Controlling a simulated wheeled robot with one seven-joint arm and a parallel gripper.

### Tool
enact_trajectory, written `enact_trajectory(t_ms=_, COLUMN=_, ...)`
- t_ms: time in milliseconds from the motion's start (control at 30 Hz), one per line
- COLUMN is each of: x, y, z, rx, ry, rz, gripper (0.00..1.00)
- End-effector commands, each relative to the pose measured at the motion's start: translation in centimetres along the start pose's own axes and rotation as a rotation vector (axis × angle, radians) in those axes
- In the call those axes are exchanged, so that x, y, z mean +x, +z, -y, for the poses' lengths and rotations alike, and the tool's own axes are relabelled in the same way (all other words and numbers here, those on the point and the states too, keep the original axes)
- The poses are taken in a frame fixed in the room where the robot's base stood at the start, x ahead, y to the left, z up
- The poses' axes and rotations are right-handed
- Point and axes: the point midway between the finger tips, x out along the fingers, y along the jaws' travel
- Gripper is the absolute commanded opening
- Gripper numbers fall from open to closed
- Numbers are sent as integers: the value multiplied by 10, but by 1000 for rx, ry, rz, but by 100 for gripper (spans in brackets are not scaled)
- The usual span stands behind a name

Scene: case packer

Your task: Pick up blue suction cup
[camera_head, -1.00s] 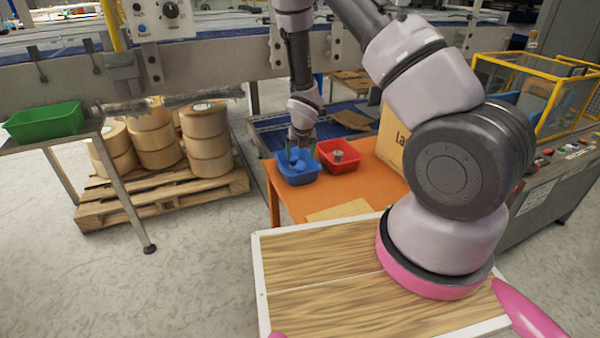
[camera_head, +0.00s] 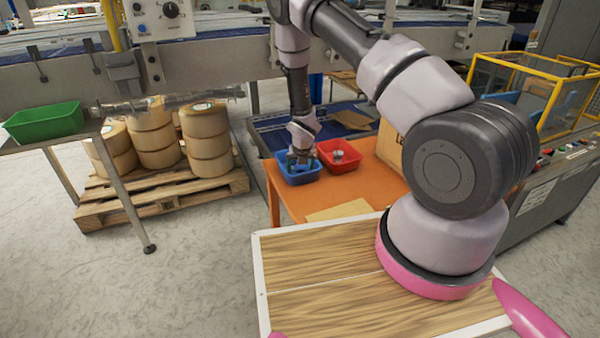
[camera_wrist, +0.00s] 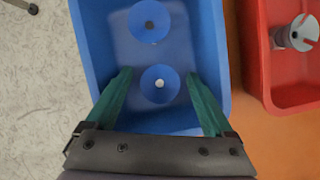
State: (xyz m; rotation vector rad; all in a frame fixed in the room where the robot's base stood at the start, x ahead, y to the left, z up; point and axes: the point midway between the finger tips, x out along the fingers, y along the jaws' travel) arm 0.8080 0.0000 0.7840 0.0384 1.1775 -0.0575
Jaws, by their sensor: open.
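Two blue suction cups lie in the blue bin (camera_wrist: 105,55) in the wrist view. The nearer blue suction cup (camera_wrist: 160,84) has a pale centre and sits between my gripper's (camera_wrist: 160,78) two green fingers. The farther blue suction cup (camera_wrist: 149,20) has a dark centre and lies beyond the fingertips. My gripper is open, one finger on each side of the nearer cup, with visible gaps. In the head view my gripper (camera_head: 300,158) is over the blue bin (camera_head: 299,179); the cups are hard to make out there.
A red bin (camera_head: 340,165) with a grey cup-like part (camera_wrist: 299,34) stands right of the blue bin on the orange table (camera_head: 385,183). A cardboard box (camera_head: 391,149) stands farther right. A green bin (camera_head: 45,122) is at far left.

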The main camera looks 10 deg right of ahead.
Motion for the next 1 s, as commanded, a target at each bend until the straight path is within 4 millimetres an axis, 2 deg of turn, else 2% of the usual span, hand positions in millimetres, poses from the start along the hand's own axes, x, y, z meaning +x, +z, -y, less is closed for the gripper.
enact_trajectory(t_ms=67, x=0, y=0, z=0, rx=0, ry=0, rz=0, gripper=83)
enact_trajectory(t_ms=200, x=0, y=0, z=0, rx=0, ry=0, rz=0, gripper=30)
enact_trajectory(t_ms=267, x=0, y=0, z=0, rx=0, ry=0, rz=0, gripper=7)
enact_trajectory(t_ms=300, x=0, y=0, z=0, rx=0, ry=0, rz=0, gripper=0)
enact_trajectory(t_ms=667, x=-7, y=4, z=0, rx=1, ry=1, rz=2, gripper=0)
enact_trajectory(t_ms=767, x=-19, y=8, z=0, rx=1, ry=1, rz=2, gripper=0)
enact_trajectory(t_ms=1000, x=-62, y=27, z=-1, rx=2, ry=2, rz=3, gripper=0)
